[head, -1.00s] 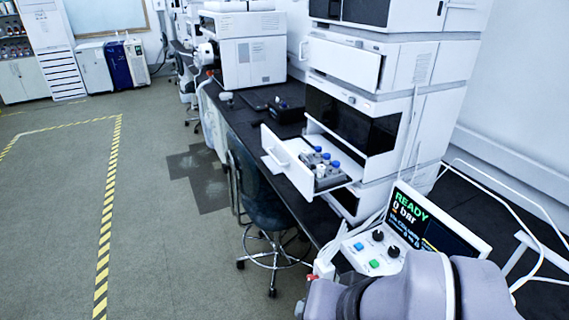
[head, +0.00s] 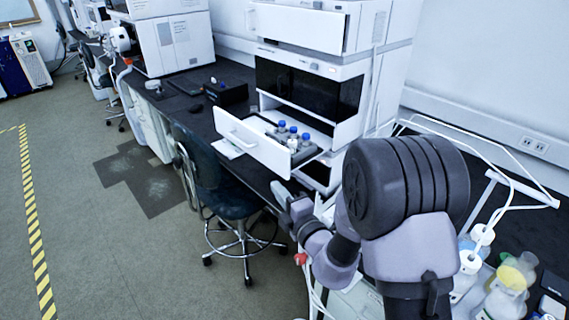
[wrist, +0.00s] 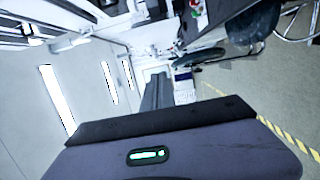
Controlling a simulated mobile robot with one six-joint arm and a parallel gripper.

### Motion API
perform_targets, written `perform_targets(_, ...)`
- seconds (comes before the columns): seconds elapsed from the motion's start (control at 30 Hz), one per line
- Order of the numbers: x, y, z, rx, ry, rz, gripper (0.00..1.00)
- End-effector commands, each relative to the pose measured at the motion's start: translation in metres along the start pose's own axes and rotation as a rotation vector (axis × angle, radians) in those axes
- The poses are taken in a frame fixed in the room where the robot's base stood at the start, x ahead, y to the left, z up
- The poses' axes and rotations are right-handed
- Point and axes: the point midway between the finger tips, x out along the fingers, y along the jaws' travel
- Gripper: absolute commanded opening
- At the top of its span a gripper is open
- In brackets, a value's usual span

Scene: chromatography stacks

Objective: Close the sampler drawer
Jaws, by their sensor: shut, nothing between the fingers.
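The sampler drawer (head: 262,152) stands pulled out from the white stack in the head view. Its white front has a handle, and blue-capped vials (head: 292,133) stand in the tray inside it. My gripper (head: 280,190) is low and to the front of the drawer, apart from it in the picture. In the wrist view my gripper's dark fingers (wrist: 157,92) are together with nothing between them. I cannot make out the drawer clearly in the wrist view.
A dark stool (head: 222,185) stands left of the drawer by the black bench. Bottles (head: 508,285) and white tubing are at the right. A black box (head: 227,92) lies on the bench behind the drawer. The floor at left is open.

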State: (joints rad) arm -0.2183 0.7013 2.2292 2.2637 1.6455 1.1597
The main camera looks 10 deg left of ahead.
Motion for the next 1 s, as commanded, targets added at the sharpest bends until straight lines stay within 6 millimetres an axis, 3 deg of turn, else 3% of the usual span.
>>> perform_targets(0.4,0.089,-0.002,-0.002,-0.005,0.004,0.001,0.00)
perform_targets(0.63,0.096,-0.001,0.032,-0.004,0.002,0.001,0.00)
perform_targets(1.0,0.097,0.001,0.038,-0.005,0.003,-0.001,0.00)
